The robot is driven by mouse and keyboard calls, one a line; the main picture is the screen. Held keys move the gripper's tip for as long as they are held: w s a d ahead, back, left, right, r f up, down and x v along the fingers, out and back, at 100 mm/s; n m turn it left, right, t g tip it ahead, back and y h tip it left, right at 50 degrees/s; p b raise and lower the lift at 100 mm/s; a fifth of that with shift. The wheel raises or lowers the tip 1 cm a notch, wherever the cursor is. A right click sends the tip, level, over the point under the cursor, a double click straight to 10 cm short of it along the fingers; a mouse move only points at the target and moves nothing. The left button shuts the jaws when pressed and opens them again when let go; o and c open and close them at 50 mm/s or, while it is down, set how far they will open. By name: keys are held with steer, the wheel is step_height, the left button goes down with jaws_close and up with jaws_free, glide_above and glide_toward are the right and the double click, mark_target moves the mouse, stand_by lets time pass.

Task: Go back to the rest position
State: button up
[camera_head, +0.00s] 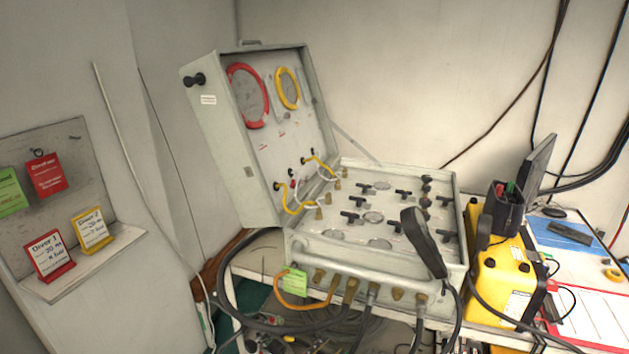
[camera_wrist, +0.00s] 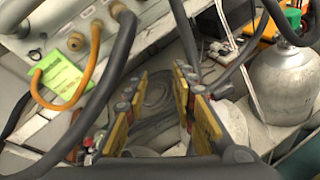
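My gripper (camera_wrist: 160,88) shows in the wrist view with its two yellow-padded fingers apart and nothing held between them. Beyond the fingers lie coiled grey hoses (camera_wrist: 158,92), which the fingers do not visibly grip. The green tag (camera_wrist: 60,76) and an orange hose on the panel's front are to the left of the fingers in that view. I cannot clearly make out my gripper in the head view. The air panel case (camera_head: 300,247) stands open on a table, its lid (camera_head: 224,130) raised at the left.
Thick dark hoses hang from the panel's front fittings (camera_head: 352,287). A black handset (camera_head: 423,242) lies on the panel. A yellow case (camera_head: 499,280) stands at its right, near a monitor (camera_head: 537,168). A grey cylinder (camera_wrist: 283,85) is at the wrist view's right. Small cards stand on a left shelf (camera_head: 110,262).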

steer(key=s+d+r+m+g+y+p, duration=0.1)
steer(key=s+d+r+m+g+y, duration=0.15)
steer(key=s+d+m+g, duration=0.4)
steer(key=s+d+r+m+g+y+p, duration=0.1)
steer(key=s+d+r+m+g, duration=0.3)
steer(key=s+m, duration=0.55)
steer(key=s+d+r+m+t+y+p, duration=0.1)
steer(key=s+d+r+m, duration=0.1)
steer(key=r, duration=0.4)
steer(key=s+d+r+m+t+y+p, duration=0.1)
steer(key=s+r+m+y, duration=0.1)
steer(key=r, duration=0.4)
steer(key=s+d+r+m+t+y+p, duration=0.1)
steer(key=s+d+r+m+t+y, duration=0.1)
steer(key=r, duration=0.4)
steer(key=shift+s+d+r+m, duration=0.25)
steer(key=shift+d+m, duration=0.1)
steer(key=shift+m, duration=0.55)
steer(key=shift+w, duration=0.1)
